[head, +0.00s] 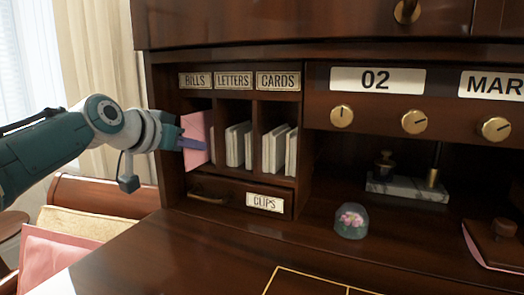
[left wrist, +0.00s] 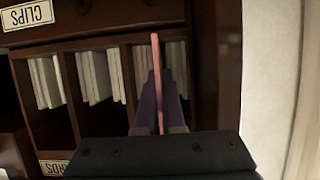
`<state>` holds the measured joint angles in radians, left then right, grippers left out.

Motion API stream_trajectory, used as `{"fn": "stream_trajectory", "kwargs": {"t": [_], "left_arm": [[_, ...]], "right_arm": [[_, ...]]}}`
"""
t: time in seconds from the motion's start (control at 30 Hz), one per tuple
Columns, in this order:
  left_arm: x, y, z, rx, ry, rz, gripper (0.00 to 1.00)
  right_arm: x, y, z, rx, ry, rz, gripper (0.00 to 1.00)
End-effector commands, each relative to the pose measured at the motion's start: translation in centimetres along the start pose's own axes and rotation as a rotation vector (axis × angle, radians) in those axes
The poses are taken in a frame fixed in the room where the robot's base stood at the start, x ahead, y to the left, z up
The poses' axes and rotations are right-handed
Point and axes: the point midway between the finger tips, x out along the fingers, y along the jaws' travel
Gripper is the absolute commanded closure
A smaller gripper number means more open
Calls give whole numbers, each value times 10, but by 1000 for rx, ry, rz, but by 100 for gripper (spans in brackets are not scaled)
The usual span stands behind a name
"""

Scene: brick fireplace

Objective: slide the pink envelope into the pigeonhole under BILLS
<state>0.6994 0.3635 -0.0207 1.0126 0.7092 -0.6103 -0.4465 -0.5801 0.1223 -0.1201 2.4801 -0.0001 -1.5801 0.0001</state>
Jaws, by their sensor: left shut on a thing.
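The pink envelope (head: 197,132) stands upright on edge at the mouth of the BILLS pigeonhole, under the BILLS label (head: 195,80). My left gripper (head: 190,144) is shut on the envelope, with its purple fingers on either side. In the left wrist view the envelope (left wrist: 156,60) is a thin pink strip between the fingers (left wrist: 158,100), pointing into the end compartment. How deep it reaches inside is hard to tell. White papers show behind it in that compartment. My right gripper is not in view.
The LETTERS (head: 234,80) and CARDS (head: 278,80) compartments hold white envelopes. A CLIPS drawer (head: 240,197) lies below. A glass paperweight (head: 351,221) and a marble-based stand (head: 407,189) are on the desk to the right. The desk's front area is mostly clear.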

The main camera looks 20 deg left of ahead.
Motion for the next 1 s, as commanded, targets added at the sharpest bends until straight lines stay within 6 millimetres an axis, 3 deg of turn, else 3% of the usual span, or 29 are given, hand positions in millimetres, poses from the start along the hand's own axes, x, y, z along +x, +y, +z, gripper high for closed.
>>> {"fn": "stream_trajectory", "kwargs": {"t": [0.33,0.4,0.67,1.0], "left_arm": [[1,0,-1,0,0,0,100],[1,0,-1,0,0,0,89],[1,0,-1,0,0,0,60],[-2,0,-1,0,0,0,59]], "right_arm": [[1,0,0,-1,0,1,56],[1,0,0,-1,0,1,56],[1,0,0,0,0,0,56],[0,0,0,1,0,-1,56]]}}
